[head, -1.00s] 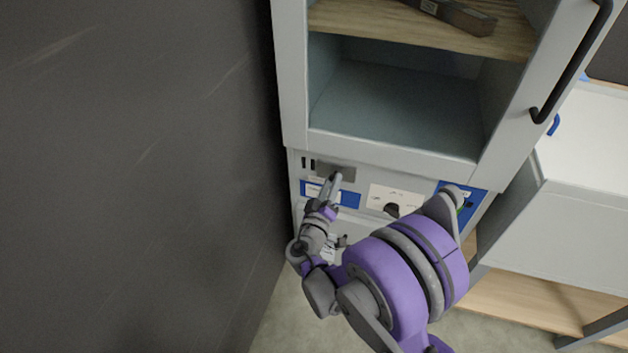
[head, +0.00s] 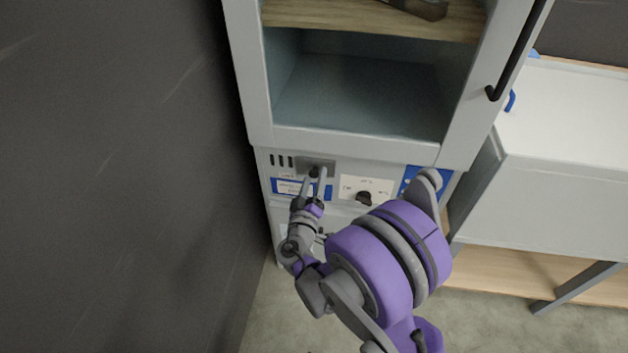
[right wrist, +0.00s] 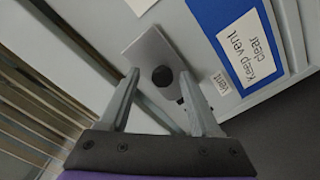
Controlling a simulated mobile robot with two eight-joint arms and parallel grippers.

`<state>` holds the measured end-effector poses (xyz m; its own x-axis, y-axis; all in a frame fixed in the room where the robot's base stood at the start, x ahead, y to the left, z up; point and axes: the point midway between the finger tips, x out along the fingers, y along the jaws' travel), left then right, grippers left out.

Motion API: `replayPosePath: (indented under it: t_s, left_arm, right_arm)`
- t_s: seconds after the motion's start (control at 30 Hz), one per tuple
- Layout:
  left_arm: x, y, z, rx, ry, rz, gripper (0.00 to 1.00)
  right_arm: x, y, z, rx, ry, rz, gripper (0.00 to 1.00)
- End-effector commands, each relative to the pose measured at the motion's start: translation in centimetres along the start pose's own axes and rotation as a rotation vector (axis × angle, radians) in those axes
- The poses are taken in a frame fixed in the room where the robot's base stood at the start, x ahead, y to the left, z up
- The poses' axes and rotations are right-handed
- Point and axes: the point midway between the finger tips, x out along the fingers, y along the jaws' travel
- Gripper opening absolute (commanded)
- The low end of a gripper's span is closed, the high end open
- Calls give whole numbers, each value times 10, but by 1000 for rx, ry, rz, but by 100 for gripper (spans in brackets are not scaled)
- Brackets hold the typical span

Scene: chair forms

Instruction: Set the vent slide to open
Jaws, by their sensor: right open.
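The vent slide (head: 327,163) is a grey metal plate with a dark round knob, set in the control panel under the open compartment. Several dark slots (head: 281,161) show uncovered to its left. In the right wrist view the slide (right wrist: 150,49) has its knob (right wrist: 162,76) between my fingers, with a small "Vent" label (right wrist: 220,83) beside it. My right gripper (head: 315,171) is open, its fingertips on either side of the knob; contact cannot be told. It also shows in the right wrist view (right wrist: 160,74). My left gripper is not in view.
A blue "Keep vent clear" label (head: 290,187) is below the slide. A white card with a dark dial (head: 364,197) is to its right. The cabinet door's black handle (head: 518,52) is at upper right. A dark wall (head: 110,180) stands close at left.

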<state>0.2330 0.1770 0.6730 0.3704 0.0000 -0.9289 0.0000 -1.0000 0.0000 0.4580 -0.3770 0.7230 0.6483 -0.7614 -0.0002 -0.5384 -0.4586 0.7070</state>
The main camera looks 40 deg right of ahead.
Motion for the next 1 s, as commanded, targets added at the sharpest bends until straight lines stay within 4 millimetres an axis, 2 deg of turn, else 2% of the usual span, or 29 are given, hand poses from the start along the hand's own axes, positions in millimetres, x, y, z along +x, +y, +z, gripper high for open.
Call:
replayPosePath:
  t_s: [0.17,0.4,0.6,0.77,1.0]
  left_arm:
    - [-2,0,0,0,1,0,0]
    - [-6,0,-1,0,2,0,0]
    - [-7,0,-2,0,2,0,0]
    - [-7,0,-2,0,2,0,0]
    - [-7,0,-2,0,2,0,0]
  right_arm:
    - [-18,0,-1,1,2,-2,64]
    - [-68,-1,-1,1,3,-4,64]
    - [-98,0,0,1,1,-2,64]
    - [-107,0,1,0,-1,0,64]
    - [-108,1,1,0,-2,1,64]
